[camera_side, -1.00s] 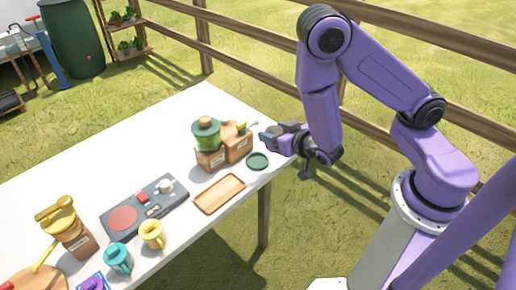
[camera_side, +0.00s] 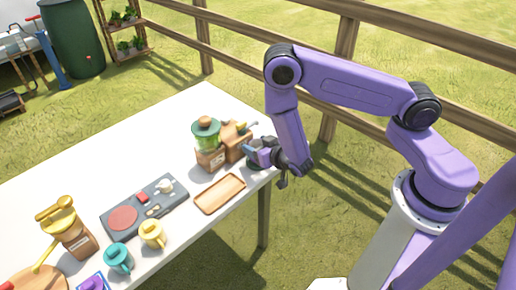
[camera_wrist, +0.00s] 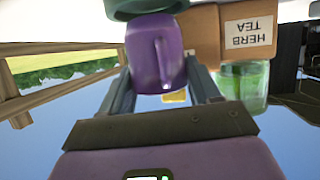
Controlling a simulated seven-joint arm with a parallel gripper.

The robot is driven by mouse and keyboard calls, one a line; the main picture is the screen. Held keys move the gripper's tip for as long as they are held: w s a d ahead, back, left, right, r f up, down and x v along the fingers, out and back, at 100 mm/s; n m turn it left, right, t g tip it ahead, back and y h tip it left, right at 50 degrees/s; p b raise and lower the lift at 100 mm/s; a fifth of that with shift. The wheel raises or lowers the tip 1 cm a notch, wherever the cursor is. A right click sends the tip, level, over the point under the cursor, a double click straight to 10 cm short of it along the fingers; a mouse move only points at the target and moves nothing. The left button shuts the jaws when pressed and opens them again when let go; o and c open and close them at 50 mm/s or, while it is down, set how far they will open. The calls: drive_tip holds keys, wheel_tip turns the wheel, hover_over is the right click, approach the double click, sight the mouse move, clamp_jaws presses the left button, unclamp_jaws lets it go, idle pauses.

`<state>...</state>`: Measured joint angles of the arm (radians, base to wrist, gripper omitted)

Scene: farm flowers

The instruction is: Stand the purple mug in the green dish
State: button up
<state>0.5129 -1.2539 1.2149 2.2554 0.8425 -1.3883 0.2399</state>
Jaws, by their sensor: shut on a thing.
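My gripper (camera_side: 258,152) is at the table's right corner in the side view. The wrist view shows the gripper (camera_wrist: 158,72) shut on the purple mug (camera_wrist: 150,50), with a finger on each side and the handle facing the camera. The mug is too covered by the gripper to make out clearly in the side view. The green dish (camera_wrist: 140,12) shows at the top edge of the wrist view, right against the mug's base; I cannot tell whether they touch. In the side view the gripper mostly hides the dish.
A wooden box labelled herb tea (camera_wrist: 238,38) stands close beside the mug. A wooden tray (camera_side: 220,194) lies in front, with a yellow mug (camera_side: 152,234) and teal mug (camera_side: 118,258) farther left.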

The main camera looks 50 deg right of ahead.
drive_tip(key=shift+f, duration=0.6)
drive_tip(key=shift+f, duration=0.1)
drive_tip(key=o, duration=1.1)
